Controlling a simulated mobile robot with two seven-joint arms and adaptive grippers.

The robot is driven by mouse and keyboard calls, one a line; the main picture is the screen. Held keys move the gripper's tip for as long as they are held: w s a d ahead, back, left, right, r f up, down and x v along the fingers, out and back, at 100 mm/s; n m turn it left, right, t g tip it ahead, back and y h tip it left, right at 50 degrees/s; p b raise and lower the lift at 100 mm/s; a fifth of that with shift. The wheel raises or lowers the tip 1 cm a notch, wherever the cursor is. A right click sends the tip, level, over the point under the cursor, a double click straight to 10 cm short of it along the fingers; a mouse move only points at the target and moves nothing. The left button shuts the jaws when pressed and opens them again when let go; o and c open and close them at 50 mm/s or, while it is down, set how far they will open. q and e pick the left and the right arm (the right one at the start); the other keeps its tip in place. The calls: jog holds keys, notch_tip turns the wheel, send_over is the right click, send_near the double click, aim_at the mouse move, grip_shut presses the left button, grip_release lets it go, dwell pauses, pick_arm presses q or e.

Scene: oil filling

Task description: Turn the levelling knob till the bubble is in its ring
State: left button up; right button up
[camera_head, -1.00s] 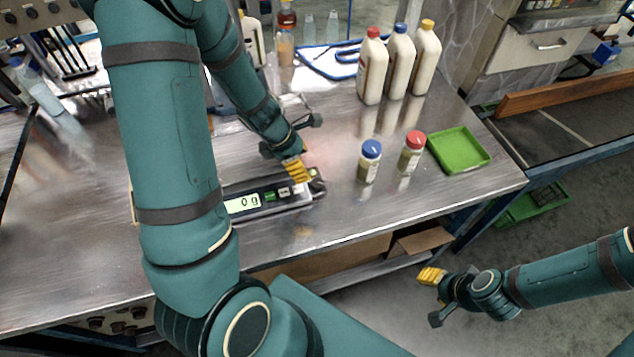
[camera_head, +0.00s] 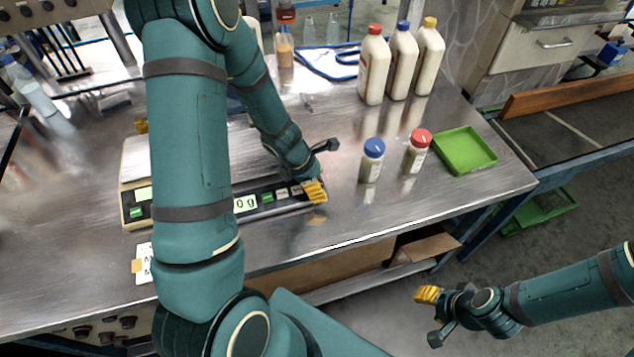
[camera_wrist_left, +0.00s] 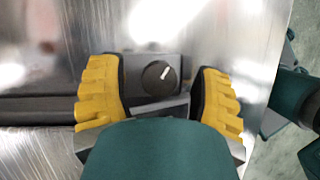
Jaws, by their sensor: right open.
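The levelling knob (camera_wrist_left: 158,75) is a round black dial with a white mark, on a dark block at the end of the scale, in the left wrist view. My left gripper (camera_wrist_left: 158,93) is open, with one yellow finger on each side of that block; I cannot tell whether they touch it. In the head view the left gripper (camera_head: 314,192) is at the right end of the scale (camera_head: 127,205) and hides the knob. The scale's display reads 0 g, partly covered by my arm. No bubble or ring can be made out. My right gripper (camera_head: 428,294) is open and empty, off the table's front.
A blue-capped jar (camera_head: 373,150) and a red-capped jar (camera_head: 417,150) stand right of the scale, near a green tray (camera_head: 465,152). Several tall white bottles (camera_head: 402,65) stand behind. A white card (camera_head: 144,263) lies at the front left. The table front right of the scale is clear.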

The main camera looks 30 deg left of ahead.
pick_arm(q)
grip_shut()
jog(key=shift+r+m+p, duration=0.1)
jog(key=shift+m+p, duration=0.4)
jog(key=shift+p, duration=0.05)
jog(key=shift+o, duration=0.5)
grip_release()
jog(key=v, duration=1.1)
jog(key=shift+a+r, duration=0.3)
jog(key=shift+r, duration=0.05)
